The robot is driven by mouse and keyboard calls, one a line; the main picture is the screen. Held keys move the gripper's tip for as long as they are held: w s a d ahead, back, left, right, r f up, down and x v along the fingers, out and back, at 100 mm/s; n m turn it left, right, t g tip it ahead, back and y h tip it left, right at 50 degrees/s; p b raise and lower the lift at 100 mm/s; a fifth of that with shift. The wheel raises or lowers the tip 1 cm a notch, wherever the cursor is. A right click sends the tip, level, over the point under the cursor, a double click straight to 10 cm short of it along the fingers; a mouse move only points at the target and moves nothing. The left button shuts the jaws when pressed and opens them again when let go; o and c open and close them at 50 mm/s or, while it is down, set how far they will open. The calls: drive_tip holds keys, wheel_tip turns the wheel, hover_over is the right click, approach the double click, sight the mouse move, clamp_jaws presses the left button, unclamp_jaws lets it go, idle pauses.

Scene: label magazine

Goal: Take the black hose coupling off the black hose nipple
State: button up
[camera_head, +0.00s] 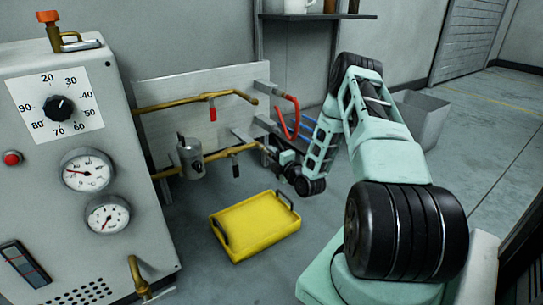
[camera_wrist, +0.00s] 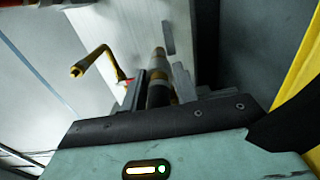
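My gripper (camera_wrist: 160,82) has a finger on each side of a dark cylinder, which looks like the black hose coupling (camera_wrist: 158,95). The fingers lie close against it, with no clear gap visible. A brass band shows beside its near end. A paler cylinder (camera_wrist: 158,60) continues beyond it in line; I cannot tell whether this is the nipple. In the head view my gripper (camera_head: 266,146) is at the right end of the lower brass pipe (camera_head: 228,152), by the panel's right edge. The coupling and the black nipple cannot be made out there.
The pale panel (camera_head: 185,100) carries an upper brass pipe (camera_head: 195,103) with a red handle. A yellow tray (camera_head: 255,225) lies on the floor below. A gauge cabinet (camera_head: 60,150) stands left.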

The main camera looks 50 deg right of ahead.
drive_tip(key=shift+w+r+t, duration=0.3)
drive_tip(key=shift+w+r, duration=0.2)
clamp_jaws()
drive_tip(key=shift+s, duration=0.15)
drive_tip(key=shift+p+v, duration=0.4)
drive_tip(key=shift+v, duration=0.7)
drive_tip(key=shift+f+p+v, duration=0.2)
drive_tip(key=shift+p+v, duration=0.15)
drive_tip(key=shift+v, duration=1.65)
drive_tip(key=shift+d, duration=0.1)
